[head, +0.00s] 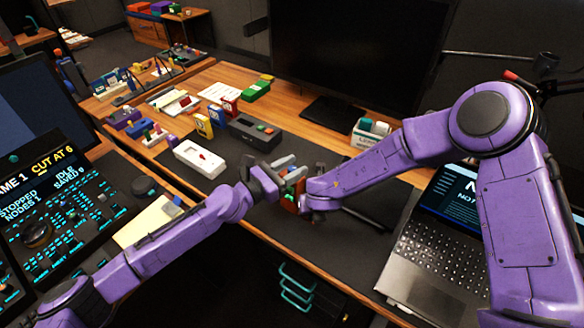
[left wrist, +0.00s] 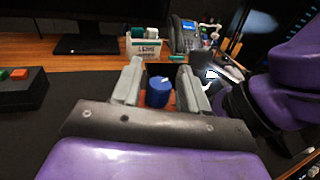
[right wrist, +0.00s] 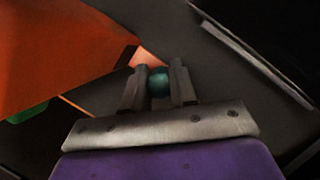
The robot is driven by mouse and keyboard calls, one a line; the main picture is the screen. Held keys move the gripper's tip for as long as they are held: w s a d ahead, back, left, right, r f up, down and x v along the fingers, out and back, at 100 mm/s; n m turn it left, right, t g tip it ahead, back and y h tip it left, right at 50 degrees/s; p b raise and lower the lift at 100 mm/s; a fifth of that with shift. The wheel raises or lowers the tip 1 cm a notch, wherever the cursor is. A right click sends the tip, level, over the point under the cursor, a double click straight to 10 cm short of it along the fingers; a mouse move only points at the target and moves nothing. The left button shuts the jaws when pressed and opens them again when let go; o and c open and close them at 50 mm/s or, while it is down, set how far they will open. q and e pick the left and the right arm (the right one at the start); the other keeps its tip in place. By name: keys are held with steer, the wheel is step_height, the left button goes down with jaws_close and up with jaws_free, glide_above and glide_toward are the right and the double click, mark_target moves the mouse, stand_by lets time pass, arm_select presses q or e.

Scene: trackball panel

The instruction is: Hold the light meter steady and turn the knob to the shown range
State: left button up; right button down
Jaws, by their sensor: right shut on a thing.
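The light meter (head: 291,204) shows as a small orange-red body with a green part, mostly hidden between my two grippers above the dark mat. A blue knob (left wrist: 158,92) with a white mark sits between the fingers of my left gripper (left wrist: 160,68). Those fingers are open, one on each side of the knob; I cannot tell whether they touch it. In the head view my left gripper (head: 290,168) reaches in from the left. My right gripper (right wrist: 159,67) is shut on the meter, with a teal round part (right wrist: 159,83) between its fingers. The range lettering is not readable.
A white device (head: 199,160) and a dark grey box (head: 255,131) stand on the mat to the left. A monitor (head: 345,50) stands behind, with a small bin (head: 370,133) near it. A laptop (head: 425,245) is at right. The mat's front is fairly clear.

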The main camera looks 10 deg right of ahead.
arm_select(q)
jaws_close()
steer(key=shift+m+g+h, duration=0.3)
steer(key=shift+m+g, duration=0.1)
steer(key=shift+g, duration=0.2)
steer(key=m+g, duration=0.2)
steer(key=g, duration=0.1)
steer(key=m+g+h, duration=0.1)
steer(key=m+g, duration=0.1)
steer(key=g, duration=0.1)
steer(key=shift+h, duration=0.3)
steer(key=shift+f+m+g, duration=0.1)
steer(key=shift+m+g, duration=0.85)
steer(key=shift+g, duration=0.6)
steer(key=shift+m+g, duration=0.95)
steer(key=shift+g, duration=0.6)
steer(key=shift+m+g+y, duration=0.3)
steer(key=shift+y, duration=0.1)
steer(key=shift+o, duration=1.2)
jaws_free()
